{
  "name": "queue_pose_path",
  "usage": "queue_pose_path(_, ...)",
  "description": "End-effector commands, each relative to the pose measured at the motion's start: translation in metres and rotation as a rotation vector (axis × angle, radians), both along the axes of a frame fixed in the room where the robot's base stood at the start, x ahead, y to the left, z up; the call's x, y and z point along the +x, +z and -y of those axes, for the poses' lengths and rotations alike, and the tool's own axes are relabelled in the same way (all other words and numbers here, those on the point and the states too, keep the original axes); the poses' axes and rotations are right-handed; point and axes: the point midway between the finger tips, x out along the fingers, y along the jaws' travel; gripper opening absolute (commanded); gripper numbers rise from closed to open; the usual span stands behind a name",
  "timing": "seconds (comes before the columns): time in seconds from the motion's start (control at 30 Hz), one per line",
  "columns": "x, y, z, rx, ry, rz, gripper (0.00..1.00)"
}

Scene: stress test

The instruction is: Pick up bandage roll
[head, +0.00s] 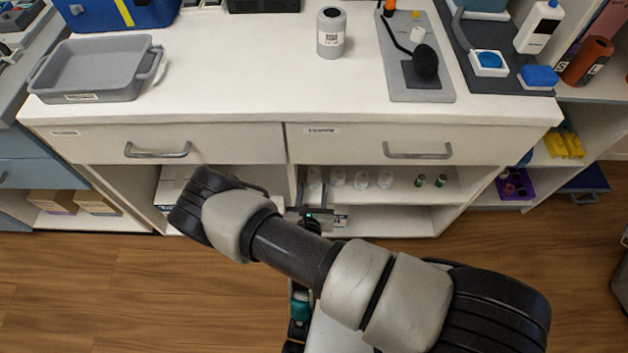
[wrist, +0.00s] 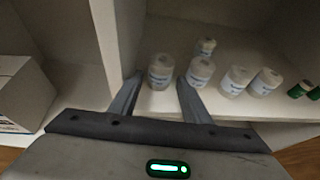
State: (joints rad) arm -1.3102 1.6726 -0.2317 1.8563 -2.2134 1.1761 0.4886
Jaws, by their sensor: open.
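Several small white cylinders with blue lettering, which look like bandage rolls, stand upright on the open shelf under the counter. The leftmost roll (wrist: 161,71) shows between my fingertips in the wrist view; another roll (wrist: 200,72) stands just right of the right finger. I cannot tell if either finger touches a roll. In the head view a roll (head: 361,180) stands in the same row. My gripper (wrist: 158,88) is open and empty, reaching in at the shelf. In the head view my gripper (head: 312,212) is partly hidden by my arm.
A vertical divider (wrist: 108,40) stands close left of my gripper, with a box (wrist: 25,90) beyond it. Green-capped bottles (wrist: 300,89) stand at the shelf's right. Above are drawers (head: 420,142) and a counter with a grey tray (head: 95,65) and a grey bottle (head: 331,35).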

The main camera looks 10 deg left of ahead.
Motion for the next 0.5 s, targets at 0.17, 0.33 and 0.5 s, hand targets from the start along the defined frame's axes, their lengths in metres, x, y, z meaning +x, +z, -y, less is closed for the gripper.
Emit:
queue_pose_path(0.17, 0.013, -0.007, -0.002, 0.0, -0.001, 0.0, 0.43)
queue_pose_path(0.33, 0.038, -0.018, -0.006, 0.002, -0.002, 0.001, 0.43)
queue_pose_path(0.5, 0.054, -0.023, -0.009, 0.0, -0.001, 0.0, 0.43)
